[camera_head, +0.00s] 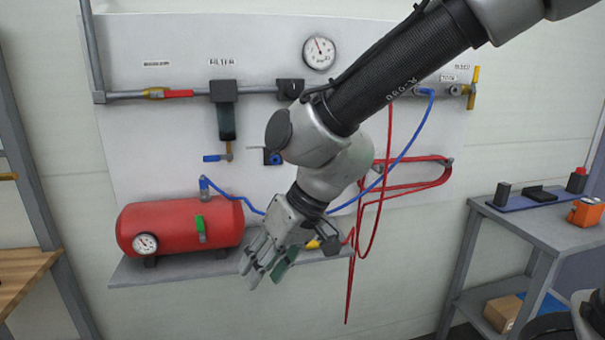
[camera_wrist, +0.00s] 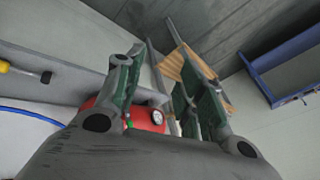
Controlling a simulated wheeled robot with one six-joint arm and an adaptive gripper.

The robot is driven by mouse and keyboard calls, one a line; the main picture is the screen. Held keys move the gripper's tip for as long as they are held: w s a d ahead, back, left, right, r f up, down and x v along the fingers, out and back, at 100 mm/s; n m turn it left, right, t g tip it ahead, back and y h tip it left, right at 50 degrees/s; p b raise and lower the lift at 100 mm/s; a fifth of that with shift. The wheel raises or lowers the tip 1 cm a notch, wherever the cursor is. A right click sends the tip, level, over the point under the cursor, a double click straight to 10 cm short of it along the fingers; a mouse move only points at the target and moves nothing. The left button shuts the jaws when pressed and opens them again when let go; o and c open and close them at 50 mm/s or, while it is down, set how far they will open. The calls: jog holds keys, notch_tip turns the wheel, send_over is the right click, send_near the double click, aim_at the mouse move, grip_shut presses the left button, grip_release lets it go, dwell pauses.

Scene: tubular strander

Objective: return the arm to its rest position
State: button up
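My arm reaches in from the top right of the head view and bends down in front of the wall panel. My gripper (camera_head: 264,272) hangs in front of the shelf, pointing down and to the left, to the right of the red tank. Its fingers are apart with nothing between them.
The red tank (camera_head: 181,228) sits on a grey shelf (camera_head: 175,272). A wall panel (camera_head: 160,125) carries pipes, a gauge (camera_head: 319,52) and blue and red hoses. A grey bench (camera_head: 540,229) stands at right, and a wooden bench top (camera_head: 22,275) at left.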

jog(key=s+d+r+m+t+h, duration=0.1)
jog(key=d+r+m+h, duration=0.1)
jog(key=d, duration=1.2)
jog(key=s+d+r+m+t+h, duration=0.1)
jog(key=d+r+m+h, duration=0.1)
jog(key=d, duration=1.2)
jog(key=s+d+r+m+t+h, duration=0.1)
jog(key=d+r+m, duration=0.3)
jog(key=d, duration=1.1)
jog(key=shift+s+r+t+h, duration=0.25)
jog(key=shift+s+t+h, duration=0.15)
jog(key=shift+s, duration=0.1)
